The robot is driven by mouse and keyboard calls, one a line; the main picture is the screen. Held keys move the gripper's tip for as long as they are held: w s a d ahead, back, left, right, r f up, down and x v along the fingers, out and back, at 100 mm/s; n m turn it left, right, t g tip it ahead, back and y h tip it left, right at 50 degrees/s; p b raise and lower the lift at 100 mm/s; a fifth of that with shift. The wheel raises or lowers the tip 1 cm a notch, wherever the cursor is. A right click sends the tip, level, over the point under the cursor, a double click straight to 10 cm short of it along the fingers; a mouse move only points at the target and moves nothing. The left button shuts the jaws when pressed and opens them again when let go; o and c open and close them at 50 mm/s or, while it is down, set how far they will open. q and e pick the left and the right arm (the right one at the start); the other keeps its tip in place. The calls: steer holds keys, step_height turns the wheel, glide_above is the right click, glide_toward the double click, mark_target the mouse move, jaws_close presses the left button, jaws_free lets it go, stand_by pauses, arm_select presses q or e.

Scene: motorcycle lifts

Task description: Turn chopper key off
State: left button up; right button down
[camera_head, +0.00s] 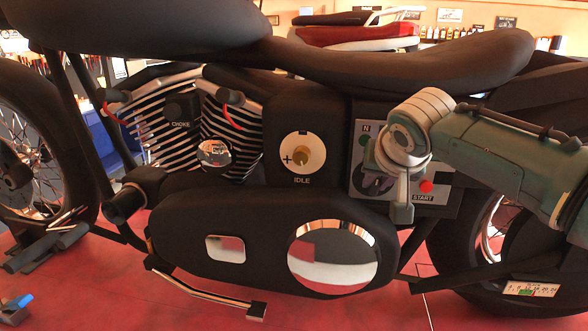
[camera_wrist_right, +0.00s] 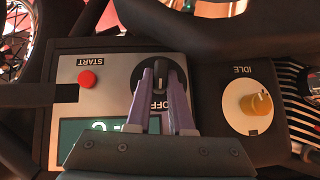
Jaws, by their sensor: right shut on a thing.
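The chopper's key switch is a dark round dial (camera_wrist_right: 140,78) with an OFF label, on the grey control panel (camera_wrist_right: 65,145). The slim dark key (camera_wrist_right: 158,78) stands at the dial's middle. My right gripper (camera_wrist_right: 159,72) is shut on the key, with one purple finger on each side of it. In the head view my right gripper (camera_head: 376,184) is at the panel (camera_head: 437,200), and my wrist hides part of the dial and panel. The key cannot be made out there.
The red START button (camera_head: 427,186) is close beside my right wrist. The yellow IDLE knob (camera_head: 302,157) is left of the panel. A lit green display (camera_wrist_right: 90,135) is partly behind my gripper. The seat (camera_head: 410,62) overhangs the panel.

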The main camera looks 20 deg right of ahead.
steer(key=shift+a+h, duration=0.1)
steer(key=shift+h, duration=0.3)
steer(key=shift+n+g, duration=0.3)
steer(key=c, duration=0.8)
jaws_free()
steer(key=shift+s+a+r, duration=0.15)
steer(key=shift+r, duration=0.1)
steer(key=v, duration=0.9)
steer(key=shift+s, duration=0.1)
